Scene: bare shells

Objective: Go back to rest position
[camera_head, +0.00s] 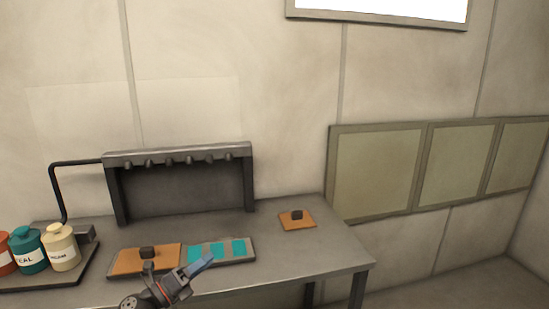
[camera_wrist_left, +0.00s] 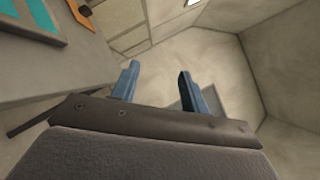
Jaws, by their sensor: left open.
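My left gripper (camera_head: 197,268) is in front of the table, near its front edge, in the head view. Its blue fingers also show in the left wrist view (camera_wrist_left: 157,87), spread apart with nothing between them. Beyond the fingers there I see floor and wall. My right gripper is in neither view.
The grey table (camera_head: 290,262) holds a tray (camera_head: 250,257) with an orange part and teal squares, a dark block (camera_head: 147,253), and an orange pad (camera_head: 305,226) with another dark block. Bottles (camera_head: 61,250) stand left. A dark rack (camera_head: 180,153) stands behind. Floor at right is clear.

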